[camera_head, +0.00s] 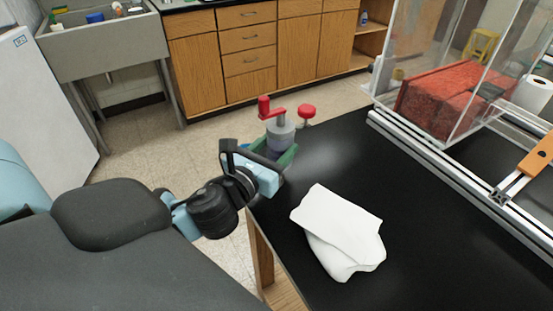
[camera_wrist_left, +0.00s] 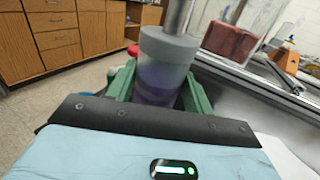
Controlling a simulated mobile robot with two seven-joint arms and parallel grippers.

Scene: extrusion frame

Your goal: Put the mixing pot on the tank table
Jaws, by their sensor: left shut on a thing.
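The mixing pot is a grey cylinder (camera_head: 281,133) with a red crank handle on top, in the head view's middle. My left gripper (camera_head: 274,154) is shut on it, with green fingers on either side. In the left wrist view the pot (camera_wrist_left: 166,62) stands between the green fingers (camera_wrist_left: 160,88), and its lower end is hidden behind the gripper. The black tank table (camera_head: 420,235) fills the lower right. The pot is at this table's far left corner; I cannot tell whether it is over the top. My right gripper is not in view.
A white crumpled cloth (camera_head: 338,232) lies on the table's near left part. A clear tank with a red block (camera_head: 450,95) and metal rails stands at the back right. A red round-topped object (camera_head: 306,111) shows beyond the pot. Wooden cabinets (camera_head: 250,50) line the back.

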